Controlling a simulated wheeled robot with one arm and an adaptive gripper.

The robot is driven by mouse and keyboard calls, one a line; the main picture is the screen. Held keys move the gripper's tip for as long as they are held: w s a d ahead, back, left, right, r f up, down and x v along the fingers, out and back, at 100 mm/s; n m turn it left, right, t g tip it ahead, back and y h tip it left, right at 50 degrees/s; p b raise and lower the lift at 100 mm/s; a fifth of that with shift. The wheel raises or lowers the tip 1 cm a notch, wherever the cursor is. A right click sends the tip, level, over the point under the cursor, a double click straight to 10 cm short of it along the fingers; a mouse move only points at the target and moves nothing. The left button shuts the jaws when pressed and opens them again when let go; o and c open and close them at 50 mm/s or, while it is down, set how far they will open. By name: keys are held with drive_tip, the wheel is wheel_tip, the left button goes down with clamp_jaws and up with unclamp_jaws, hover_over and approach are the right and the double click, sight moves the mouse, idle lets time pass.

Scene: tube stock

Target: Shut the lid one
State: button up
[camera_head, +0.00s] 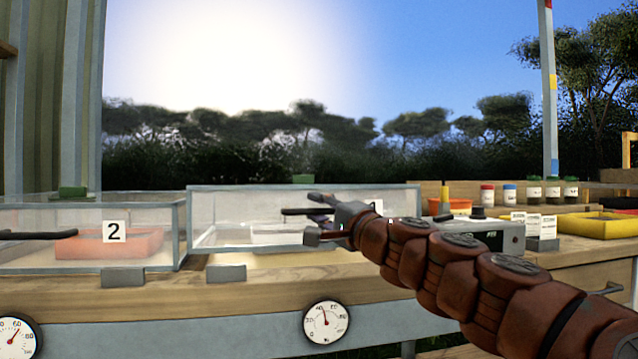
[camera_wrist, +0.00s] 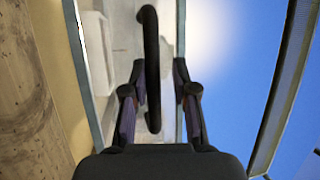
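I cannot tell how far the lid stands open. My gripper (camera_head: 318,218) is at the handle, in front of the box. In the wrist view, the handle (camera_wrist: 152,50) runs lengthwise between the two spread fingers of my gripper (camera_wrist: 158,75). The handle is nearer the left finger, with a gap to the right finger.
Clear box two (camera_head: 182,235) stands left, with a red tray (camera_head: 80,245) inside and its own black handle (camera_head: 40,235). Dial gauges (camera_head: 326,322) are on the bench front. Right are capped jars (camera_head: 533,190), a grey device (camera_head: 490,235) and a yellow tray (camera_head: 590,227).

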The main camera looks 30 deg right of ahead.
drive_tip(key=shift+s+r, duration=0.1)
drive_tip(key=shift+r, duration=2.5)
